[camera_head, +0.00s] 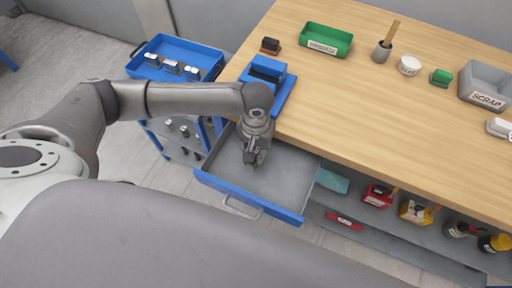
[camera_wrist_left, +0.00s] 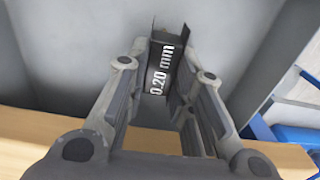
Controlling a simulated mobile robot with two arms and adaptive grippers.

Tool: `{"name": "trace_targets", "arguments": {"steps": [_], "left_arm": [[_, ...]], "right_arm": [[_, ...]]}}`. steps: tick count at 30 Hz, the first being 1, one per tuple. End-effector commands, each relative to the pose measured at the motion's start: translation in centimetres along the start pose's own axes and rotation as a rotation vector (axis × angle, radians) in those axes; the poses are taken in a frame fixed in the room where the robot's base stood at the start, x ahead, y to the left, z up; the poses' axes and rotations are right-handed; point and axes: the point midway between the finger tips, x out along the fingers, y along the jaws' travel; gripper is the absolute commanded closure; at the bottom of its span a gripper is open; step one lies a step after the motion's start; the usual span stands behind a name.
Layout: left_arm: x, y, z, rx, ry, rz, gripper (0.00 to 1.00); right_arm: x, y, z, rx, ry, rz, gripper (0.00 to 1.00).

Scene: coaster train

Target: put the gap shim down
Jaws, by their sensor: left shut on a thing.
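My left gripper (camera_head: 254,158) points down into the open blue-fronted drawer (camera_head: 285,192), under the corner of the wooden workbench. The shim is hardly visible in the head view. The visible drawer floor is bare and grey. I cannot tell whether the shim touches it. My right gripper is not in view.
A blue fixture (camera_head: 268,84) stands on the bench corner above the drawer. A green tray (camera_head: 326,40) and a grey SCRAP bin (camera_head: 485,84) stand farther back. A blue trolley (camera_head: 175,58) with metal parts is at left.

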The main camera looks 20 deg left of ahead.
Motion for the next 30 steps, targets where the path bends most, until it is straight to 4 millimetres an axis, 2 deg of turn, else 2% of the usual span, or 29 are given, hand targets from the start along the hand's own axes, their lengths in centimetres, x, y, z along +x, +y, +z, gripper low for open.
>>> {"name": "trace_targets", "arguments": {"steps": [3, 4, 9, 22, 26, 30], "left_arm": [[0.4, 0.0, 0.0, 0.000, 0.000, 0.000, 1.00], [0.3, 0.0, 0.0, 0.000, 0.000, 0.000, 0.76], [0.2, 0.0, 0.0, -0.001, 0.000, 0.000, 0.56], [-0.4, 0.0, -0.1, -0.001, 0.002, 0.000, 0.56], [-2.5, -0.1, -0.2, 0.000, 0.007, 0.000, 0.56], [-5.6, 0.0, -0.2, 0.001, 0.009, 0.001, 0.56]], "right_arm": [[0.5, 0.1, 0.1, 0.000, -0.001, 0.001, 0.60], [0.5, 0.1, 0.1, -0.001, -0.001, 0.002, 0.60], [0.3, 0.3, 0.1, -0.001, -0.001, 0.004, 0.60], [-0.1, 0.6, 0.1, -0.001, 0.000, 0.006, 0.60], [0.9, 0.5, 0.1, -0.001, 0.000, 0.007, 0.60], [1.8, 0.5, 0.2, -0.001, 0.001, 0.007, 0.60]]}}
